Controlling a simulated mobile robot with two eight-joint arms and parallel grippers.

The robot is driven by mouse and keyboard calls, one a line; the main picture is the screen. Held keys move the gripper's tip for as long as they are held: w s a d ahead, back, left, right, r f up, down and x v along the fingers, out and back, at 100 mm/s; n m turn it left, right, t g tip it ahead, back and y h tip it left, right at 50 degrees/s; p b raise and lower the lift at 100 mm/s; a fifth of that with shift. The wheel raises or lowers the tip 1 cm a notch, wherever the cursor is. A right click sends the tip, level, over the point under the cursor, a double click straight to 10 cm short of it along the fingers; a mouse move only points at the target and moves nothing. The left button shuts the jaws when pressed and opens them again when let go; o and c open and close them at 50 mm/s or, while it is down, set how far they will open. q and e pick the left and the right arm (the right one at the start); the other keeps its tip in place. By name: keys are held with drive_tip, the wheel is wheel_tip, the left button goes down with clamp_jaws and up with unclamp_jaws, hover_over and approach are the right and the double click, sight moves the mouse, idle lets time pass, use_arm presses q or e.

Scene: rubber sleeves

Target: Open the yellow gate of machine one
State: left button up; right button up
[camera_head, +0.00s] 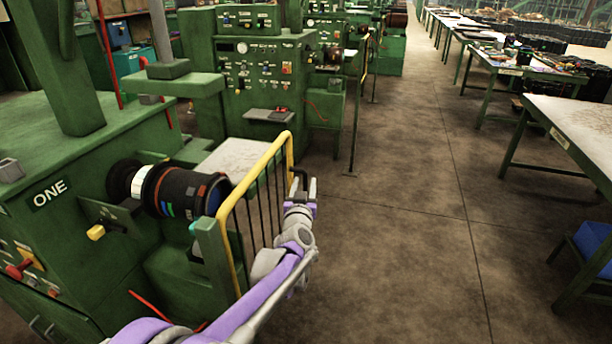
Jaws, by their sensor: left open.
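Machine one (75,215) is the green machine at the left, with a plate reading ONE. Its yellow gate (256,172), a yellow tube frame with dark vertical bars, stands upright beside a green post (212,248) at the machine's right side. My left arm reaches up from the bottom along the gate's aisle side. My left gripper (303,184) is open at the gate's far upright edge. I cannot tell whether its fingers touch or straddle the tube. My right gripper is not in view.
A dark cylinder with coloured bands (180,191) sticks out of machine one behind the gate. Another green machine (258,75) stands farther back. Work tables (575,125) line the right side, one with a blue bin (592,245) below. The brown aisle floor (410,215) between is clear.

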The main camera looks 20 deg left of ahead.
use_arm(q)
drive_tip(key=w, duration=0.5)
drive_tip(key=shift+a, duration=0.4)
clamp_jaws()
idle(1.0)
